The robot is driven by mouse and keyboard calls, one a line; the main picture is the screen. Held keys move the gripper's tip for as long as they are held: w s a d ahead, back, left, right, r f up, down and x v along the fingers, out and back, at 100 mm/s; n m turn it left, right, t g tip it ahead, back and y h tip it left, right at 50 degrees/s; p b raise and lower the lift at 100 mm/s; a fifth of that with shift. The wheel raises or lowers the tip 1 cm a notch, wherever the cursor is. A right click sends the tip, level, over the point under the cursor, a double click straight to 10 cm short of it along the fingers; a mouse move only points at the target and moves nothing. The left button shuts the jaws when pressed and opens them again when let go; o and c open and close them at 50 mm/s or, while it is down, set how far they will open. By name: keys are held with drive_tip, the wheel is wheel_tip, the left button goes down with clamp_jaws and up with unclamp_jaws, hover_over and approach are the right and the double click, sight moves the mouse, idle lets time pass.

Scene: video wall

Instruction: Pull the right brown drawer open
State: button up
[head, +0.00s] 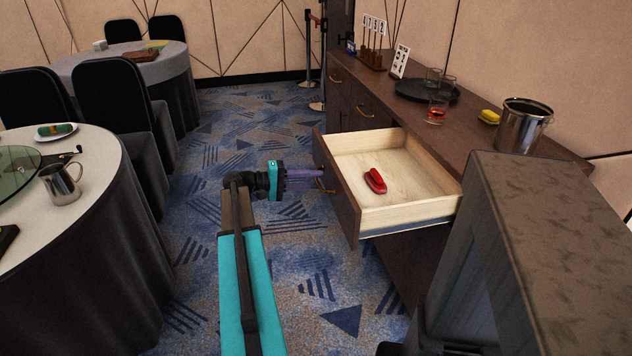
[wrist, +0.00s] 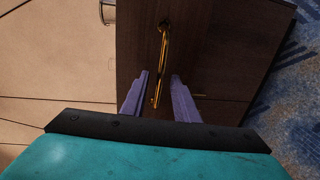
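The right brown drawer (head: 341,198) stands pulled well out of the dark wooden sideboard, its pale inside showing. Its front also fills the upper middle of the wrist view (wrist: 205,45). A red object (head: 375,181) lies in the drawer. The brass handle (wrist: 163,50) runs lengthwise between the two purple fingers of my gripper (wrist: 160,75). The fingers are apart, with a gap visible on both sides of the handle. In the head view, my gripper (head: 316,180) is at the drawer front, and the handle (head: 324,187) is partly hidden by the fingers.
The sideboard top (head: 455,125) holds a black tray (head: 412,91) with glasses, a metal bucket (head: 523,125) and a yellow item (head: 489,116). Another closed drawer (head: 372,105) is farther along. A round table (head: 95,165) and black chairs (head: 125,110) stand left. Carpet between is clear.

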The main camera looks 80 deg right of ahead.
drive_tip(key=v, duration=1.2)
drive_tip(key=shift+w+a, duration=0.15)
